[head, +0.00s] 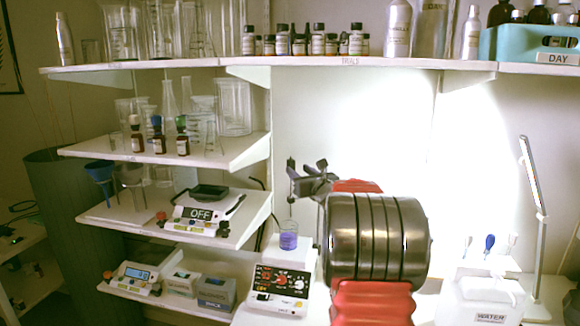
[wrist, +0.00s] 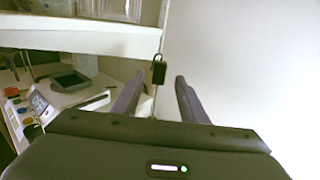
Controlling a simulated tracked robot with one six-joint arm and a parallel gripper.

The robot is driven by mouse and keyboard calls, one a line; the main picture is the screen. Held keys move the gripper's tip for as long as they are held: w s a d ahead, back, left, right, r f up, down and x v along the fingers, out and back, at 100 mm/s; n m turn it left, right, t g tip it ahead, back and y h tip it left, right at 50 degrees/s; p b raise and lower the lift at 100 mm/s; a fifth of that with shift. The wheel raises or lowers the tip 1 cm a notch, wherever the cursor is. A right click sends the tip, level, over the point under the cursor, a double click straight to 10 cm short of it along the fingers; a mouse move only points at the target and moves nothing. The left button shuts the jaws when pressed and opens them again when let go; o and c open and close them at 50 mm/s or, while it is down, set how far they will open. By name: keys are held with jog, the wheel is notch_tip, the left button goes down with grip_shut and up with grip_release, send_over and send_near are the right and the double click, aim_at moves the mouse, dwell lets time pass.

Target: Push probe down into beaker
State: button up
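The beaker (head: 288,240) holds purple-blue liquid and stands on the white hotplate stirrer (head: 280,280) in the head view. The probe (wrist: 159,70) shows in the wrist view as a small black block with a loop on top and a thin rod below. In the head view the probe (head: 291,165) is a small dark shape above the beaker, beside my fingertips. My gripper (head: 304,178) is above and right of the beaker. In the wrist view my gripper (wrist: 161,78) has its fingers apart, with the probe showing between the fingertips; no contact is visible.
A shelf (wrist: 85,36) edge lies close on the left in the wrist view. A balance marked OFF (head: 200,214) stands on a left shelf. Bottles line the top shelf (head: 330,62). A lamp (head: 535,190) and a water container (head: 480,298) are at right.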

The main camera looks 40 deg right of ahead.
aim_at(293, 165)
jog(key=shift+x, duration=3.8)
jog(key=shift+c, duration=0.6)
grip_shut()
